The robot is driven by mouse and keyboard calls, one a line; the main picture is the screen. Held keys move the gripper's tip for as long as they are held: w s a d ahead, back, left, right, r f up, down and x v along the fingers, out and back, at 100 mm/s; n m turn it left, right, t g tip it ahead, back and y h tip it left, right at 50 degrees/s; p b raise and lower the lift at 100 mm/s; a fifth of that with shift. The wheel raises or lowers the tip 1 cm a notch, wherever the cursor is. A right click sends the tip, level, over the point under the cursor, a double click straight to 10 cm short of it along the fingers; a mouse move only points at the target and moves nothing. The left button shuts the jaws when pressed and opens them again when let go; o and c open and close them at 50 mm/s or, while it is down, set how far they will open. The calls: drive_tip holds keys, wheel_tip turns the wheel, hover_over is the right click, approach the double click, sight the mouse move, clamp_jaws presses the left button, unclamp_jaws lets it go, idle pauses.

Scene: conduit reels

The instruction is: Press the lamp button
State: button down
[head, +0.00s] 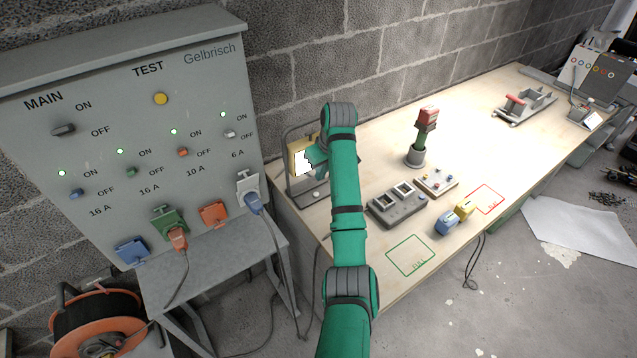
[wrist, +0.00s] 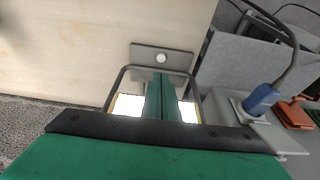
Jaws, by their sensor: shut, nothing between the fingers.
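The work lamp (head: 297,150) stands at the near left corner of the workbench, a yellow body in a grey tube frame, with a bright white face. In the wrist view its lit face (wrist: 130,104) shows on both sides of my fingers. The lamp button (wrist: 161,58) is a round pale knob on the lamp's grey base plate (wrist: 143,50). My gripper (wrist: 161,76) is shut and empty, its green fingers in front of the lamp and pointing towards the button. They appear apart from it, though the gap is hard to judge. In the head view my arm partly hides the lamp.
The grey switch cabinet (head: 120,130) stands close left, with plugs and cables below. On the workbench (head: 375,155) are a grey socket block (head: 398,207), a red-topped tool in a cup (head: 416,155) and a blue-yellow connector (head: 446,224). Bare wood lies behind the lamp.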

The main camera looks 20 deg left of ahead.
drive_tip(key=shift+v, duration=2.05)
drive_tip(key=shift+w, duration=0.1)
